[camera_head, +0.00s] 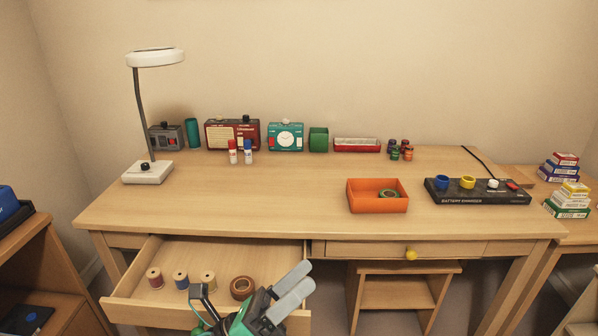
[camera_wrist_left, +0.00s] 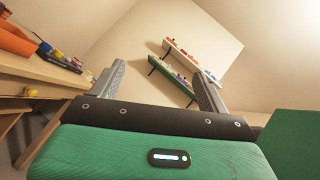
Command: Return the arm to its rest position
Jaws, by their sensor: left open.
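My left gripper (camera_head: 290,291) is in front of the desk, over the front right part of the open left drawer in the head view. Its two grey fingers point up and to the right. In the left wrist view the fingers of my left gripper (camera_wrist_left: 163,85) stand wide apart with nothing between them. Most of my left arm is hidden below the frame. My right gripper is not in view.
The open drawer (camera_head: 129,307) holds several spools and a brown tape ring (camera_head: 242,287). The desk (camera_head: 260,199) bears a lamp (camera_head: 147,173), an orange tray (camera_head: 377,204) and a black battery box (camera_head: 478,197). A stool (camera_head: 400,294) stands below. The desk's middle is clear.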

